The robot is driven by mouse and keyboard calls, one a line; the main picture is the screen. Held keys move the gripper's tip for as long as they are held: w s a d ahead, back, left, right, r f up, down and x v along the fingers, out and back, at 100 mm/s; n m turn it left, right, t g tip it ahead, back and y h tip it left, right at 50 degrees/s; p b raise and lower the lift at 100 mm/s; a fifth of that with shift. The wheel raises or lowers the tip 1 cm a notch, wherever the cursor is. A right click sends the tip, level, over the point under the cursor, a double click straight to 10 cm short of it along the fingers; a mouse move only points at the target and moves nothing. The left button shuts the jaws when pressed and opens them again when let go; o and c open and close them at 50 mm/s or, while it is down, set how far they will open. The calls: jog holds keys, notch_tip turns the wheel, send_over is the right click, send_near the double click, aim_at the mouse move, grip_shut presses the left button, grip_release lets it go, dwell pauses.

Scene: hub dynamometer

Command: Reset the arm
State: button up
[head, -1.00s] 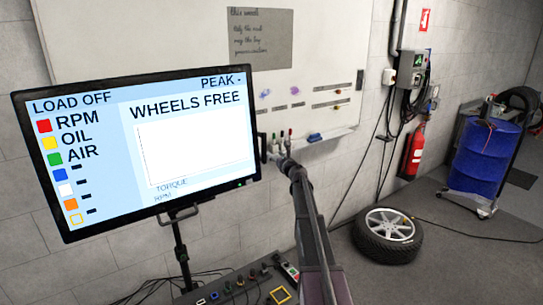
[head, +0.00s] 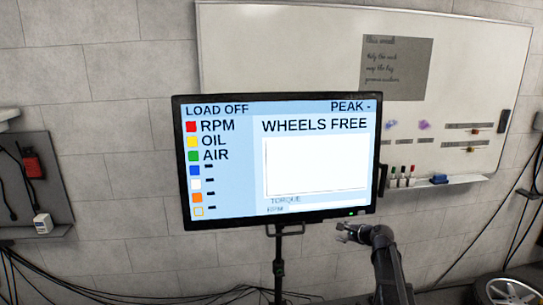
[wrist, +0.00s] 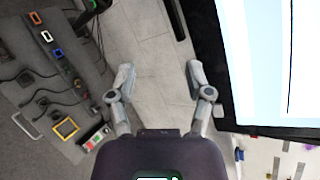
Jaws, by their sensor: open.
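My arm (head: 388,265) rises from the bottom of the head view. My gripper (head: 348,232) is at its end, just below the lower right corner of the monitor (head: 277,218). In the wrist view my gripper (wrist: 160,72) has its two fingers spread wide. Nothing is between them; only the grey block wall shows there. The monitor (wrist: 275,60) fills the right side of the wrist view, close to the right finger but apart from it. Its screen reads LOAD OFF, WHEELS FREE and PEAK.
A dark console (wrist: 55,85) with coloured switches and cables lies left in the wrist view. A whiteboard (head: 290,50) with a marker tray (head: 455,185) hangs behind the monitor. A wall panel (head: 35,180) is at left. A wheel (head: 510,290) lies at lower right.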

jog(key=s+a+f+n+g+h, duration=0.2)
jog(key=s+n, duration=0.4)
jog(key=s, duration=0.4)
jog(key=s+a+f+n+g+h+b, duration=0.1)
jog(key=s+a+f+n+g, duration=0.3)
jog(key=s, duration=0.7)
jog(key=s+a+f+n+g+h+b, duration=0.1)
jog(key=s+a+f+n+g+h, duration=0.1)
jog(key=s+f+n, duration=0.4)
jog(key=s+n+g+h, duration=0.1)
jog(key=s+n+g, duration=0.1)
jog(key=s, duration=0.2)
jog(key=shift+s+a+f+g, duration=0.3)
jog(key=shift+s+a+g, duration=0.1)
